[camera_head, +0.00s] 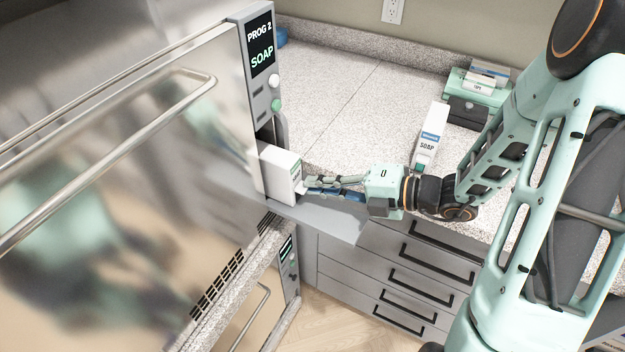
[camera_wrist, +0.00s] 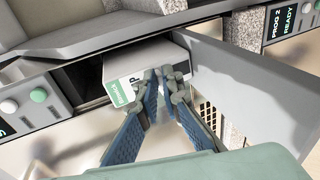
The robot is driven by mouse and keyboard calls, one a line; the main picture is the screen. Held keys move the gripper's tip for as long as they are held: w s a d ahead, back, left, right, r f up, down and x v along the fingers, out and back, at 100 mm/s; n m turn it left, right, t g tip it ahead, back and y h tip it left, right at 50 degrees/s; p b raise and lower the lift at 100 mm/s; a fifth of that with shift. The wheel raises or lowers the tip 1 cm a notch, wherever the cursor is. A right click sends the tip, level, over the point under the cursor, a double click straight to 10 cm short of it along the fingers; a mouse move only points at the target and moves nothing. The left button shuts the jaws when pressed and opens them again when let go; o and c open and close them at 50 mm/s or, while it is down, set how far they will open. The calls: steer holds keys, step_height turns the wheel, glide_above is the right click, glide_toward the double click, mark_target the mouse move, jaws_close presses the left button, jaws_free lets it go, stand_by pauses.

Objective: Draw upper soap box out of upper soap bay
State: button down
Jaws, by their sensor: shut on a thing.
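The upper soap box (camera_head: 279,170) is a white carton standing partly out of the upper soap bay (camera_head: 258,180), at the lower end of the upper autoclave's control panel. In the wrist view the box (camera_wrist: 133,66) shows a green label and part of a dark letter, and its rear runs into the dark bay opening (camera_wrist: 80,84). My gripper (camera_head: 306,186) reaches in from the right. Its blue-padded fingers (camera_wrist: 161,78) are closed on the box's near end and hide part of that face. The rear of the box is hidden.
An open grey flap (camera_head: 325,219) extends below the box and the gripper. The panel display (camera_head: 261,43) reads PROG 2 SOAP. Another soap carton (camera_head: 429,138) stands on the speckled counter (camera_head: 345,105) behind my arm. Green and dark cases (camera_head: 477,101) stand farther back. Drawers (camera_head: 385,280) lie below.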

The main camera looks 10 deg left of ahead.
steer(key=shift+s+d+p, duration=0.4)
steer(key=shift+d, duration=0.6)
steer(key=shift+s+d+p, duration=0.35)
steer(key=shift+s+d, duration=0.1)
steer(key=shift+d, duration=0.6)
steer(key=shift+s+d+p, duration=0.4)
steer(key=shift+d, duration=0.6)
steer(key=c, duration=2)
jaws_free()
